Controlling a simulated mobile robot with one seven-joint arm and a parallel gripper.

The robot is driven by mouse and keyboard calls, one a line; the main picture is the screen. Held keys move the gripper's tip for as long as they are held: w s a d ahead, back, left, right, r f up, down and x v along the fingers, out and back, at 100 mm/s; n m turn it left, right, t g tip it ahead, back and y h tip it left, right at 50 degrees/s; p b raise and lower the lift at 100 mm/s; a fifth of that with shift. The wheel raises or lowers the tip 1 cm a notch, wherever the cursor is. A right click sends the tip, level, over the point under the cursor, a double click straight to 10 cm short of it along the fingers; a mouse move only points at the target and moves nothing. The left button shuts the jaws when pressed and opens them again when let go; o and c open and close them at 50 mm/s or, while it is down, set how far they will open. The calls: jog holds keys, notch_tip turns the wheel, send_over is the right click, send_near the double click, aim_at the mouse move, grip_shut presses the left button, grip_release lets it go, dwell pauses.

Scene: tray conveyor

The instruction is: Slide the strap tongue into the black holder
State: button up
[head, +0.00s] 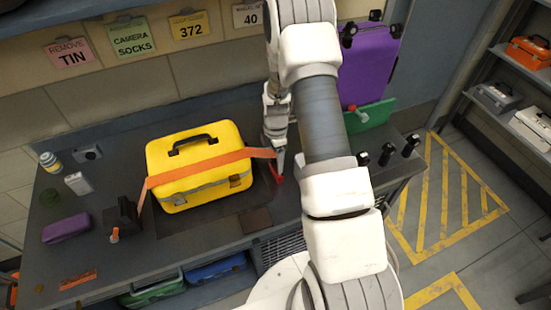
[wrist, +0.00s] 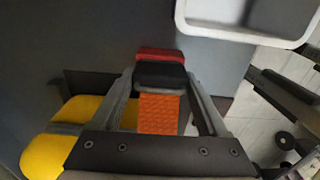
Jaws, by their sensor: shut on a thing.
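A yellow case (head: 187,190) stands on the dark bench with an orange strap (head: 212,165) across its top. My gripper (head: 280,164) is right of the case, at the strap's right end. In the wrist view my gripper (wrist: 161,80) is shut on the strap tongue, a black block (wrist: 160,75) at the end of the orange strap (wrist: 161,114). A red piece (wrist: 160,54) shows just beyond the block; whether they are joined I cannot tell. A black holder-like block (head: 122,214) with an orange tip stands left of the case, apart from my gripper.
A purple pouch (head: 66,229), a white box (head: 78,183) and a jar (head: 50,162) lie on the bench's left. Black knobbed posts (head: 387,154) stand on the right. A purple suitcase (head: 368,66) and a green panel (head: 370,127) are behind my arm.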

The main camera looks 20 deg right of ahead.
jog(key=shift+r+p, duration=0.65)
jog(key=shift+r, duration=0.8)
jog(key=shift+r, duration=0.1)
jog(key=shift+r+p, duration=0.95)
jog(key=shift+r, duration=1)
